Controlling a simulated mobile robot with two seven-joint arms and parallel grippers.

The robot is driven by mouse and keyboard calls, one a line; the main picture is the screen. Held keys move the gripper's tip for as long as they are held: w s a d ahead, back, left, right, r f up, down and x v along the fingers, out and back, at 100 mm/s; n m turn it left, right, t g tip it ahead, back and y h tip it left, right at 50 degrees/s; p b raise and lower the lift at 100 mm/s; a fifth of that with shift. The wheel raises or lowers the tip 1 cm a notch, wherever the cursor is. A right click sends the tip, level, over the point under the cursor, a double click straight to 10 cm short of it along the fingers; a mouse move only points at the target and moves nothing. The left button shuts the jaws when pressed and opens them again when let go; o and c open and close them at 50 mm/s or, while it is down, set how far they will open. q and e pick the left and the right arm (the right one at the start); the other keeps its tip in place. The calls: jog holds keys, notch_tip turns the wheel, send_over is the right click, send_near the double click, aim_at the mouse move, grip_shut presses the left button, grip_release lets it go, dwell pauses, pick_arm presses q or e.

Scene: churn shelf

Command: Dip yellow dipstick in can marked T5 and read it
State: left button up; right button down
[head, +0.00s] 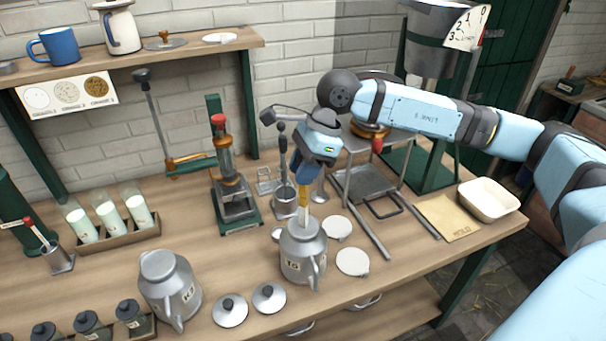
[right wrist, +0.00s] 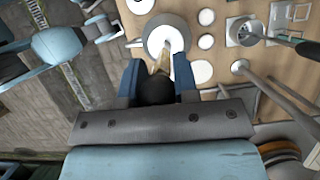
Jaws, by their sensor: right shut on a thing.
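My right gripper (head: 304,176) points down over the can marked T5 (head: 302,262) and is shut on the yellow dipstick (head: 303,201). The dipstick stands close to upright, with its lower end at the can's open mouth. How deep it reaches is hidden. In the right wrist view the dipstick (right wrist: 162,62) runs from between the blue fingers of the gripper (right wrist: 160,76) to the can's round, whitish opening (right wrist: 168,40). No scale reading is legible.
A second can (head: 171,288) with another label stands to the left. Flat lids (head: 230,310) lie between the cans, and pale discs (head: 352,262) lie to the right. A grey cup (head: 285,202) and a metal stand (head: 365,185) are behind. A cream tray (head: 488,200) sits at the right edge.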

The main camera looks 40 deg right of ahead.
notch_tip(320, 180, up, 3)
jog(key=shift+p, duration=0.55)
jog(key=shift+r+p, duration=0.8)
jog(key=shift+r, duration=1)
